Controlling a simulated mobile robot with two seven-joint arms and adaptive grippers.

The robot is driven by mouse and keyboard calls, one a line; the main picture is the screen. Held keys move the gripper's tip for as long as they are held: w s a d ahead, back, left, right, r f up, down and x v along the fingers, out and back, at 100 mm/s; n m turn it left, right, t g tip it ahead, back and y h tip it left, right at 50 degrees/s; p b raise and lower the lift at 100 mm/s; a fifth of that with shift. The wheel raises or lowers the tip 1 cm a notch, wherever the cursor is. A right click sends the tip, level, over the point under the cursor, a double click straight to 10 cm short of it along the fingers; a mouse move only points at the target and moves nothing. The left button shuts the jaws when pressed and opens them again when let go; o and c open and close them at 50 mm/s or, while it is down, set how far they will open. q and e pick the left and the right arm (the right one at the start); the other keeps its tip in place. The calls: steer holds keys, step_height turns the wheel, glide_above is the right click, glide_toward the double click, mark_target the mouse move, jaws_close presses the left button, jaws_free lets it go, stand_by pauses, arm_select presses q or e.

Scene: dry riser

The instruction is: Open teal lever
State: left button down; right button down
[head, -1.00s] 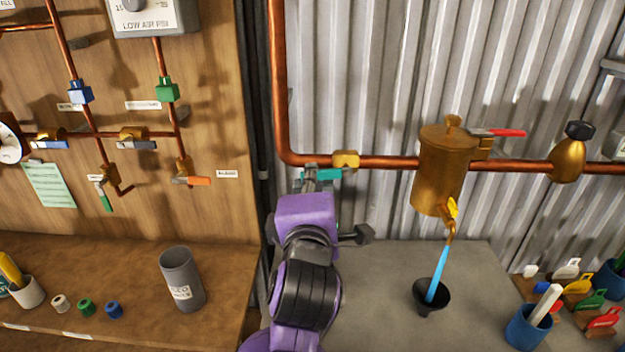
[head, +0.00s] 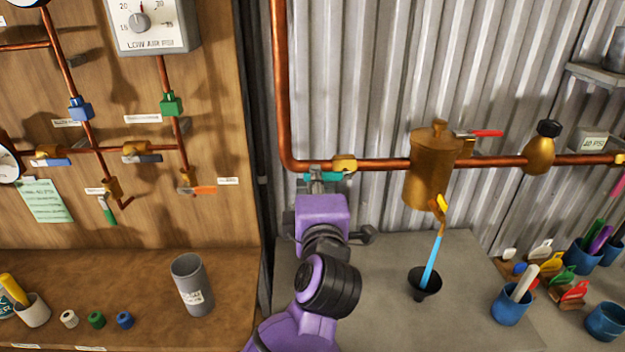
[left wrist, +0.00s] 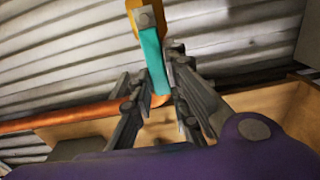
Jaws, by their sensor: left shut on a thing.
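The teal lever (head: 340,176) sits under a brass valve (head: 345,163) on the copper pipe and lies about along the pipe. In the left wrist view the teal lever (left wrist: 153,60) runs down from the brass valve body (left wrist: 143,18) between my fingers. My left gripper (head: 315,178) is shut on the lever, reaching up from below. It also shows in the left wrist view (left wrist: 155,88), with a finger on each side of the lever. The gripper partly hides the lever in the head view. My right gripper is not in view.
A brass pot (head: 432,170) with a red lever (head: 485,133) stands to the right on the same pipe. A black funnel (head: 424,283) stands below it. The wooden board (head: 225,75) with other valves is left; a grey cup (head: 190,283) stands below it.

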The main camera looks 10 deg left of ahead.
arm_select(q)
steer(key=c, duration=1.7)
jaws_free()
steer(key=v, duration=1.2)
steer(key=shift+r, duration=0.15)
